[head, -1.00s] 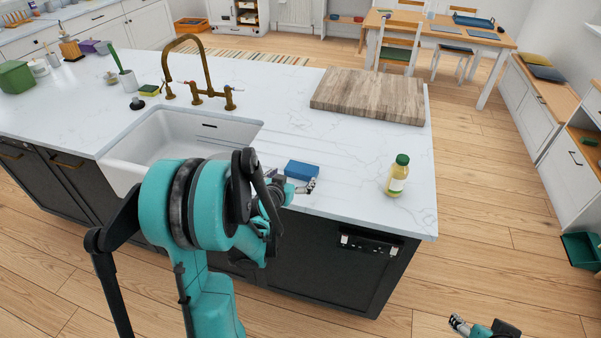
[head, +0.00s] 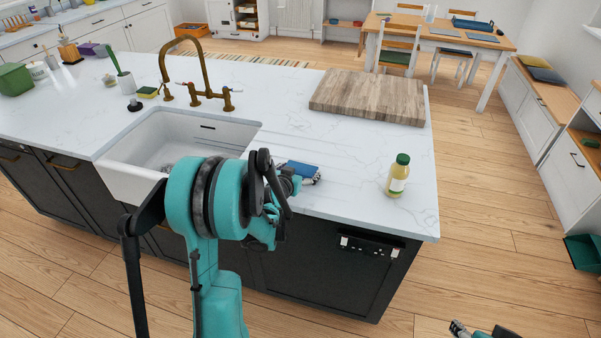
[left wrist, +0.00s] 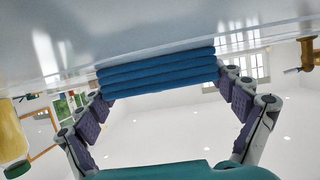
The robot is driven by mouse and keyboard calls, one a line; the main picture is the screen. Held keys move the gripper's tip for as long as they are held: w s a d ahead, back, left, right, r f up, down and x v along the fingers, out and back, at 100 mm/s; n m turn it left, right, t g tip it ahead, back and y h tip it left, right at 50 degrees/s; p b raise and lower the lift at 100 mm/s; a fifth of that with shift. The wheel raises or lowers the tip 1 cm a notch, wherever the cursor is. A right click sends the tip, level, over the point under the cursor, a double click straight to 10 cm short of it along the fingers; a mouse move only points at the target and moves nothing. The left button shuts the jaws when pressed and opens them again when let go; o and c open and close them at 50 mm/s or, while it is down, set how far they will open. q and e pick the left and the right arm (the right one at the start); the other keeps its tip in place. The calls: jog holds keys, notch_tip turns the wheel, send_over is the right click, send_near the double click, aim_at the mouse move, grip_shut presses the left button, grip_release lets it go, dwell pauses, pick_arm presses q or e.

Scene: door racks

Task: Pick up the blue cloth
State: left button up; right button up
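The blue cloth (head: 302,167) lies folded on the white countertop between the sink and the bottle. In the left wrist view, which is upside down, the cloth (left wrist: 157,70) shows as a stack of several layers. My left gripper (head: 308,179) is at the cloth's near side. In the wrist view the left gripper (left wrist: 160,90) is open, with its fingertips spread at the two ends of the cloth. Whether they touch it I cannot tell. My right gripper (head: 458,328) is only partly in view at the bottom right, away from the counter.
A bottle with a green cap (head: 398,176) stands to the right of the cloth. A wooden board (head: 368,97) lies behind it. The sink (head: 170,145) and brass tap (head: 190,75) are to the left. The counter around the cloth is clear.

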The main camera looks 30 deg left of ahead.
aim_at(304, 168)
pick_arm(q)
jog(key=shift+r+p, duration=0.35)
jog(key=shift+r, duration=0.2)
jog(key=r, duration=0.1)
jog(key=r+p, duration=0.1)
jog(key=w+r+p, duration=0.1)
jog(key=r, duration=0.1)
jog(key=shift+d, duration=0.4)
jog(key=w+d+r+p, duration=0.3)
jog(key=w+d+r, duration=0.25)
jog(key=w, duration=0.35)
jog(key=s+d+m+h, duration=0.2)
jog(key=s+d+h, duration=0.1)
jog(key=s+d, duration=0.4)
jog(key=s+d+m+h+b, duration=0.1)
jog(key=s+d+m+h, duration=0.2)
jog(key=s+d, duration=0.5)
jog(key=s+f, duration=0.1)
jog(key=s, duration=0.4)
jog(key=shift+s+d, duration=0.15)
jog(key=shift+s, duration=0.25)
jog(key=shift+g, duration=0.3)
